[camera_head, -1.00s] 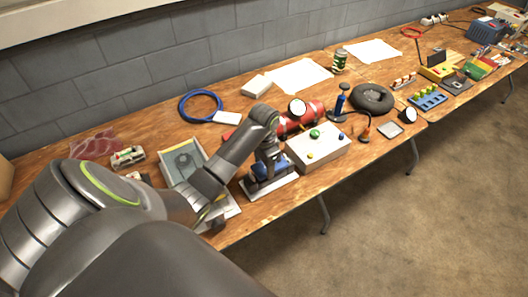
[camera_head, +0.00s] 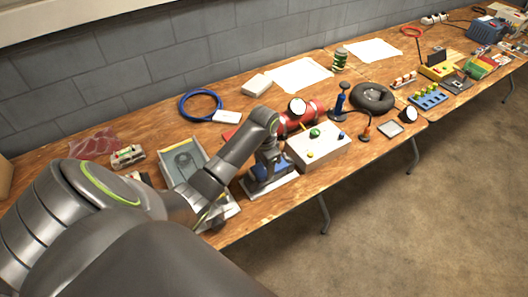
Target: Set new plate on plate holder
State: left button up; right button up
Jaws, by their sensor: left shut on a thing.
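My left gripper (camera_head: 265,178) points down near the front edge of the table, its fingers small and partly hidden by my wrist. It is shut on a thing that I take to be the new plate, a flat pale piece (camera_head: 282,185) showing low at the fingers. A blue part shows beside the fingers. I cannot make out the plate holder clearly; it may be under or behind my gripper. Whether the plate touches anything below is hidden. My right gripper is not in view.
A white box with coloured buttons (camera_head: 326,150) stands close right of my gripper, with a red cylinder (camera_head: 316,113) behind it. A grey framed tray (camera_head: 178,169) lies to the left.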

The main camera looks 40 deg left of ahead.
aim_at(264, 168)
pick_arm(q)
jog(key=shift+f+b, duration=0.3)
jog(key=shift+f, duration=0.4)
jog(key=o, duration=1.1)
jog(key=shift+r, duration=0.1)
notch_tip(264, 168, up, 8)
jog(key=shift+r+p, duration=0.1)
jog(key=shift+p, duration=0.3)
notch_tip(264, 168, up, 9)
jog(key=p, duration=0.8)
jog(key=shift+p, duration=0.35)
